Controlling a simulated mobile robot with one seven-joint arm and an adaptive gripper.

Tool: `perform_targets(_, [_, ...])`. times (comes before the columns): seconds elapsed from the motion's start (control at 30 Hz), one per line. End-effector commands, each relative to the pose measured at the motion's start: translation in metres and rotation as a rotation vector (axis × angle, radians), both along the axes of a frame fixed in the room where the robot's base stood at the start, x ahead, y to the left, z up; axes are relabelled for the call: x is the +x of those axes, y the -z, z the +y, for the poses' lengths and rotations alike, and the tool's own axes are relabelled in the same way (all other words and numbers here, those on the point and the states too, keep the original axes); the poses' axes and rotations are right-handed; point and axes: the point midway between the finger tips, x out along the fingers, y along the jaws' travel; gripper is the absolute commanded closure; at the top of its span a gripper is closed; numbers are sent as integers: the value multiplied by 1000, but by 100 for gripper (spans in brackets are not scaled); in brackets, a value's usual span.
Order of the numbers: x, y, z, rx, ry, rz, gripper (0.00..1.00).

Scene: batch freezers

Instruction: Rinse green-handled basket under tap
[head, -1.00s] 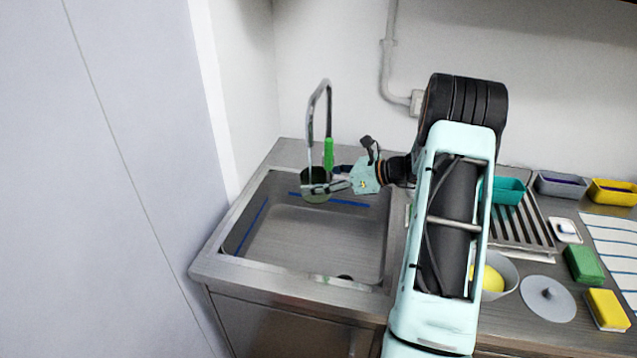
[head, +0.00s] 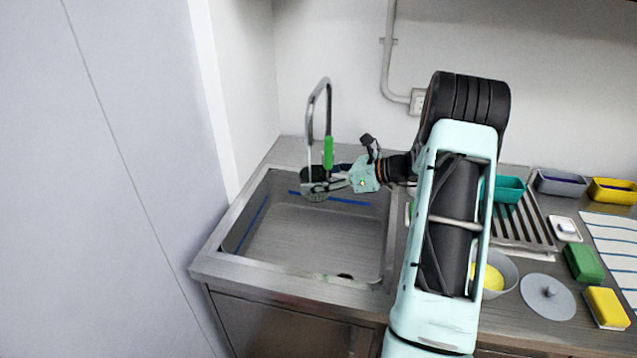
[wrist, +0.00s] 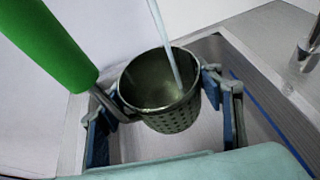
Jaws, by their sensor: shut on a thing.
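The green-handled basket is a small perforated metal cup (wrist: 168,112) with a thick green handle (wrist: 45,42) rising from its side. In the head view its green handle (head: 328,152) stands upright over the back of the sink. My gripper (head: 316,187) is shut on the basket, with a finger on each side of the cup in the wrist view (wrist: 162,90). The tap (head: 311,125) arches above the basket. In the wrist view a thin pale stream of water (wrist: 165,45) runs down into the cup. The basket hangs above the bottom of the sink (head: 310,235).
Right of the sink are a drain rack (head: 528,232), teal (head: 508,189), grey (head: 560,182) and yellow (head: 612,190) bins, a bowl (head: 505,278), a round lid (head: 548,297) and green (head: 584,262) and yellow (head: 606,307) sponges. A wall stands close left.

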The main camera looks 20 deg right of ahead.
Motion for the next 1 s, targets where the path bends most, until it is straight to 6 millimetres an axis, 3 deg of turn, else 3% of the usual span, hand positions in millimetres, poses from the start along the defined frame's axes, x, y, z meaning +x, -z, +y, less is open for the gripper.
perform_targets(0.8, [-3, 0, -12, 1, 0, -1, 70])
perform_targets(1.0, [-15, -1, -9, 1, 0, 0, 70])
